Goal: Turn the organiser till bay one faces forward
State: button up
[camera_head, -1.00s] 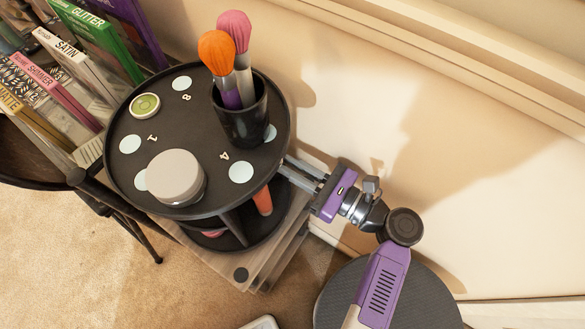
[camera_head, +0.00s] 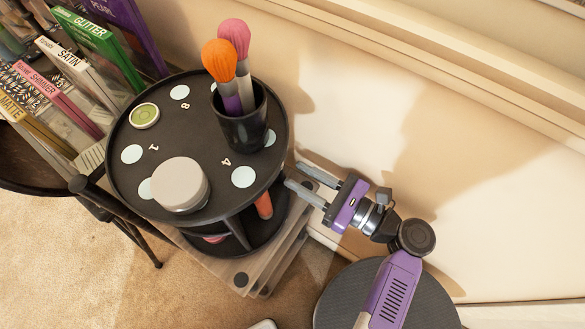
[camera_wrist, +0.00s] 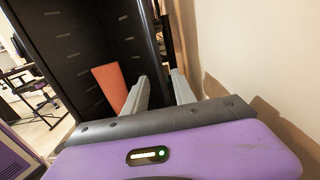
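The black round organiser (camera_head: 205,135) stands on a clear stepped base, with white dots and the digits 8, 1 and 4 on its top. The 1 is on the left of the top and the 4 toward the lower right. A dark upright divider (camera_head: 238,228) shows below the top; in the wrist view its slotted dark panels (camera_wrist: 85,40) fill the left. My gripper (camera_head: 292,173) is open, its two grey fingers apart at the organiser's right side. In the wrist view my gripper (camera_wrist: 162,88) points toward a dark panel edge; whether it touches is unclear.
A black cup (camera_head: 243,125) with two brushes, a grey round jar (camera_head: 179,186) and a small green-topped pot (camera_head: 145,115) stand on top. An orange item (camera_head: 264,205) sits in a lower bay. Cases stand at the left; the wall is close behind.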

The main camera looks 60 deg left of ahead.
jog(key=v, duration=0.4)
jog(key=shift+w+d, duration=0.2)
jog(key=shift+d, duration=0.15)
jog(key=shift+c, duration=0.4)
